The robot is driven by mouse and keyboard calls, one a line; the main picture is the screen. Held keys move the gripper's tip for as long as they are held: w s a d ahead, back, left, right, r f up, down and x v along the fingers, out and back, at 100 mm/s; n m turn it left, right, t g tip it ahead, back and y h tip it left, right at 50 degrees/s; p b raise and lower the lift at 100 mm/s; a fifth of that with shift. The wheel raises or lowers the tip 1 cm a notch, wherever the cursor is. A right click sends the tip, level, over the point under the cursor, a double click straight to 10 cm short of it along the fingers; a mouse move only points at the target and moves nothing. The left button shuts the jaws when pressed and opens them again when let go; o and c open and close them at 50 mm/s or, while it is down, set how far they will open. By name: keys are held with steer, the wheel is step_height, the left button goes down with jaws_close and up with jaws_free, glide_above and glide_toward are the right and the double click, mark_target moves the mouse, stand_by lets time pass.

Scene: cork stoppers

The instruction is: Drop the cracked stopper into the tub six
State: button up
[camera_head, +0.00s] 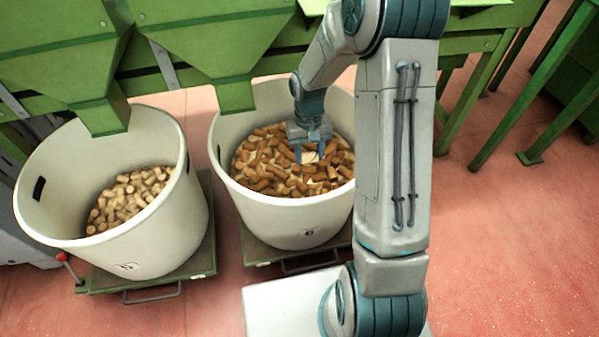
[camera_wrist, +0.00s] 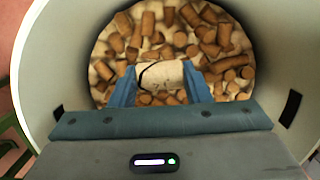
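The cracked stopper (camera_wrist: 161,75) is a pale cork with a dark curved crack line near its left end in the wrist view. It lies crosswise between the two blue fingers of my gripper (camera_wrist: 161,88), which are shut on its ends. In the head view the stopper (camera_head: 309,157) shows small and pale at the fingertips. My gripper (camera_head: 310,152) points down inside the mouth of tub six (camera_head: 290,215), a white tub marked 6, above its heap of brown and pale corks. The exact height above the heap is hard to tell.
Another white tub (camera_head: 150,235) with pale corks stands to the left. Both tubs sit on green wheeled platforms. Green chutes (camera_head: 100,118) hang over the back rims. Red floor (camera_head: 510,230) is free at the right.

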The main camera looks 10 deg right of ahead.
steer(key=o, duration=0.4)
steer(key=shift+o, duration=0.2)
step_height(320, 180, up, 14)
steer(key=w+p, duration=0.2)
steer(key=p, duration=0.1)
steer(key=shift+f+p, duration=0.15)
steer(key=shift+p, duration=0.25)
